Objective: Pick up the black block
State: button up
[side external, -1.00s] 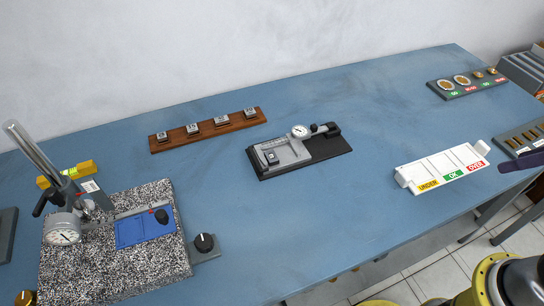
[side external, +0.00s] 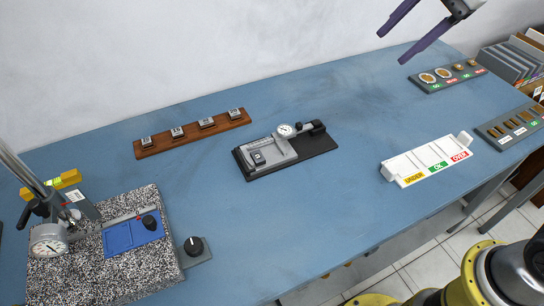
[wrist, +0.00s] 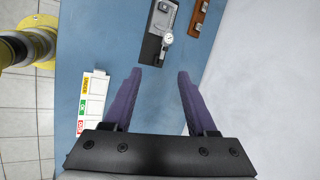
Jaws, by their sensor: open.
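A black block-like part (side external: 317,127) stands at the fixture's right end, behind the dial. I cannot tell for sure which is the task's black block. My gripper (side external: 392,48) is open and empty, high over the table's far right side, well apart from both. In the wrist view the purple fingers of my gripper (wrist: 158,72) are spread, with the fixture (wrist: 151,48) beyond the tips.
A granite plate (side external: 60,280) with a dial stand and blue mat (side external: 122,237) is at left. A wooden rack (side external: 160,146) holds several metal blocks. A white sorting tray (side external: 400,165) and two grey trays (side external: 425,87) (side external: 490,130) are at right. The table's middle front is clear.

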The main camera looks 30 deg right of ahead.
jog(key=w+a+f+m+g+y, duration=0.1)
jog(key=w+a+f, duration=0.2)
jog(key=w, duration=0.2)
jog(key=w+a+f+m+g, duration=0.1)
jog(key=w+a+f+m, duration=0.1)
jog(key=w+a, duration=0.25)
jog(key=g, duration=0.2)
send_near(258, 156)
jog(key=shift+w+a+f+g, duration=0.1)
jog(key=shift+f+g, duration=0.05)
jog(key=shift+f, duration=0.35)
jog(key=shift+w+a+f+g, duration=0.1)
jog(key=shift+f+g, duration=0.05)
jog(key=shift+f, duration=0.4)
jog(key=shift+x, duration=2.9)
jog(key=shift+w+a+r, duration=0.1)
grip_shut()
